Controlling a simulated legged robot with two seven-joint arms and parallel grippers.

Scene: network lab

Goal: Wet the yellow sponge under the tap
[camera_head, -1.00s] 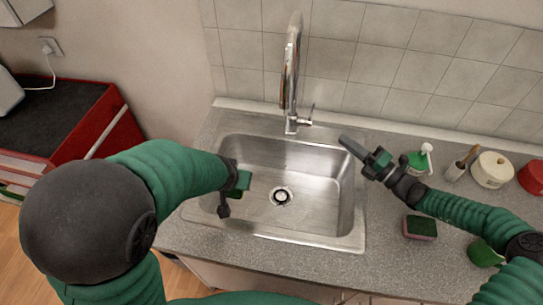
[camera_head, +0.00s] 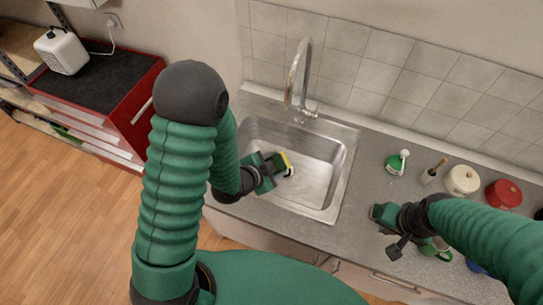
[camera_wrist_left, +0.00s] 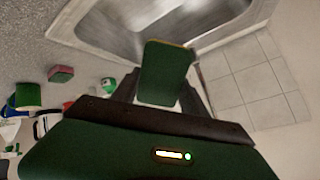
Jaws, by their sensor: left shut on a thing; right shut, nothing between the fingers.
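My left gripper (camera_head: 268,172) is shut on the yellow sponge (camera_head: 285,162) inside the steel sink (camera_head: 325,178). The left wrist view shows the sponge (camera_wrist_left: 166,72) with a dark green face and a thin yellow edge, between the fingers. The chrome tap (camera_head: 301,72) arches at the sink's back edge. In the head view the sponge is below the spout end, apart from it; I cannot tell if they line up. No water stream is visible. My right gripper (camera_head: 382,213) is shut and empty over the counter right of the sink.
A green-capped bottle (camera_head: 395,164), a brush in a holder (camera_head: 433,172), a cream pot (camera_head: 462,180) and a red pot (camera_head: 503,194) stand on the counter (camera_head: 365,180). A green mug (camera_head: 438,251) is near my right arm. A pink-green sponge (camera_wrist_left: 61,74) lies on the counter.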

